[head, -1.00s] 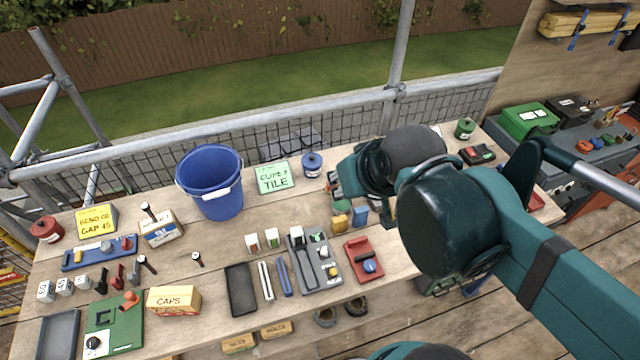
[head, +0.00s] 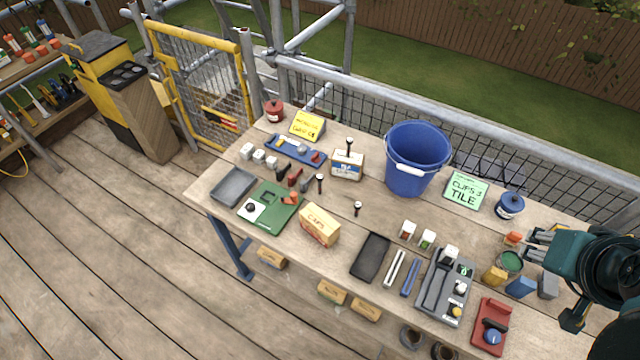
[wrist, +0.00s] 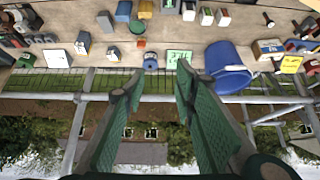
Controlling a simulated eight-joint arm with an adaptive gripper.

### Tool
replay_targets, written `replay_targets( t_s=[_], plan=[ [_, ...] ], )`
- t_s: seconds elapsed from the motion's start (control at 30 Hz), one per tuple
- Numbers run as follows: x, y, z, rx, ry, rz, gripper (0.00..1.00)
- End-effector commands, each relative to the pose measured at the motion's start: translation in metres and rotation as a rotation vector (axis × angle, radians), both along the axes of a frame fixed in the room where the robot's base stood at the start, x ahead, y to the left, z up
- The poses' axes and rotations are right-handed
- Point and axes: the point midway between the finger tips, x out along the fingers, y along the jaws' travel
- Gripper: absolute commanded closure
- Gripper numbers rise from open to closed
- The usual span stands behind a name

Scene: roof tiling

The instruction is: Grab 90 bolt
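Several dark-headed bolts stand upright on the bench in the head view: a bolt (head: 349,147) at the white-and-blue box, a bolt (head: 320,183) left of it, and a short bolt (head: 357,208) near the middle. I cannot read which one is 90. Small white blocks (head: 259,156) with unreadable marks sit in a row to the left. My gripper (head: 530,245) is at the right, near a green tin (head: 510,262), far from the bolts. In the wrist view my gripper (wrist: 156,80) has its fingers wide apart with nothing between them.
A blue bucket (head: 416,160) stands between the bolts and my gripper. A caps carton (head: 319,226), a black tray (head: 370,257), a green board (head: 270,207) and a grey tool tray (head: 445,287) crowd the front. A scaffold rail runs along the back. Bare wood surrounds the short bolt.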

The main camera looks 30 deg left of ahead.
Motion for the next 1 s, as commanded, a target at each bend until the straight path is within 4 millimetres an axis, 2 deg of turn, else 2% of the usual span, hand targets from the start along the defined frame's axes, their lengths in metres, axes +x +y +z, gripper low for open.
replay_targets(
  t_s=[0.73, 1.0],
  plan=[
    [0.000, 0.000, 0.002, 0.000, 0.000, 0.000, 0.74],
    [0.000, 0.000, 0.025, 0.000, 0.000, 0.000, 0.74]
  ],
)
